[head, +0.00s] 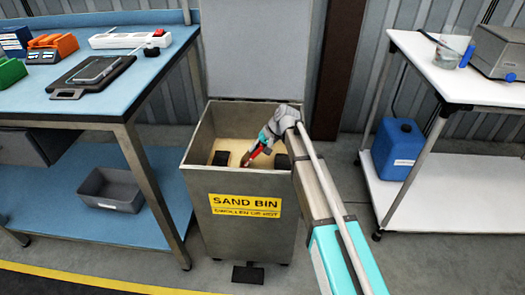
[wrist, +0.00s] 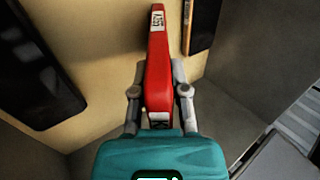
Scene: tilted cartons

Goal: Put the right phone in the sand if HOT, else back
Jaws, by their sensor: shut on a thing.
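My gripper (head: 262,143) is inside the open sand bin (head: 245,235), low over the sand. It is shut on a slim red phone (wrist: 158,65), whose narrow side faces the wrist camera. The red phone carries a white label with print, too small to read surely. It points down toward the sand; I cannot tell whether it touches. Two dark phone-like slabs lie in the bin, one on the left (wrist: 37,65) and one on the right (wrist: 203,20) in the wrist view. The bin's yellow sign reads "SAND BIN" and "SWOLLEN OR HOT".
The bin's lid stands open.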

